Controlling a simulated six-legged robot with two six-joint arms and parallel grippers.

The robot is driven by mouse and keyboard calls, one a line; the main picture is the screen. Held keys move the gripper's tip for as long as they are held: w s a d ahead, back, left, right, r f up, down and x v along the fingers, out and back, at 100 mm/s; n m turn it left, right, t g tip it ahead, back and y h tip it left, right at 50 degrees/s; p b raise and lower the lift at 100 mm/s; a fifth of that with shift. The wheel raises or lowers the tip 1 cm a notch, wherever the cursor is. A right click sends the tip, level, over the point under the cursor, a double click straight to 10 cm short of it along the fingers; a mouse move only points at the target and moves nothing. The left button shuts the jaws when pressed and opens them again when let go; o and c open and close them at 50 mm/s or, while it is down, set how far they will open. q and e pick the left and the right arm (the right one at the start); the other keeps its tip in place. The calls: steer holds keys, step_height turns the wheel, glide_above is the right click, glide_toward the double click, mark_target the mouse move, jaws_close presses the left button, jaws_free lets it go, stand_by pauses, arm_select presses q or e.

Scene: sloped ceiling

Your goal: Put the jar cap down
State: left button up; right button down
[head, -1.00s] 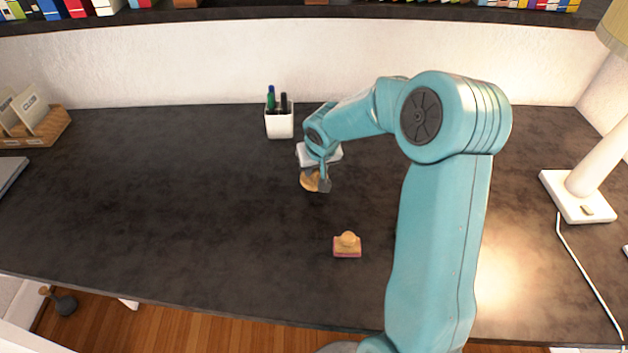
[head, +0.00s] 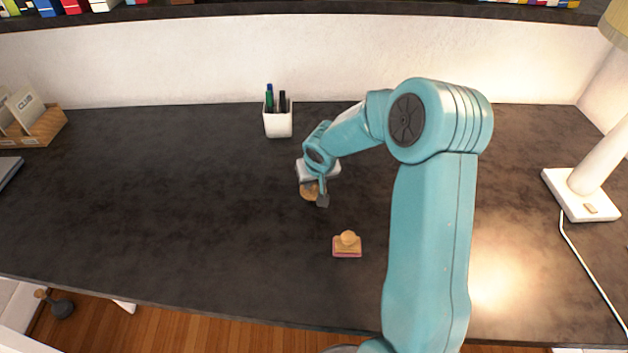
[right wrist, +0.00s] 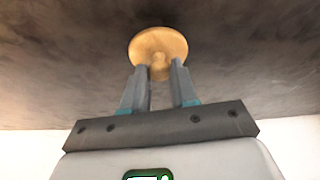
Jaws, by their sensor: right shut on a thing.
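The jar cap (head: 308,191) is a round, tan wooden disc with a small knob. My right gripper (head: 317,195) is shut on it, over the dark desk. In the right wrist view, the cap (right wrist: 158,46) shows beyond the fingertips, and the gripper (right wrist: 159,72) has its two fingers on either side of the knob. I cannot tell whether the cap touches the desk. The left gripper is not in view.
A wooden stamp (head: 347,245) with a pink base stands nearer on the desk (head: 180,210). A white pen cup (head: 278,122) stands behind. A lamp (head: 582,196) and its cord are at right, a card box (head: 38,128) at left. The desk's left middle is clear.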

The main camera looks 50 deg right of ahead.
steer(key=c, duration=0.9)
jaws_free()
steer(key=shift+f, duration=0.1)
steer(key=shift+r, duration=0.25)
steer(key=shift+s+r+p, duration=0.1)
steer(key=shift+r+p, duration=0.7)
steer(key=shift+r, duration=0.05)
steer(key=v, duration=1)
steer(key=shift+s+a+r, duration=0.2)
steer(key=shift+s+r, duration=0.05)
steer(key=shift+r, duration=0.05)
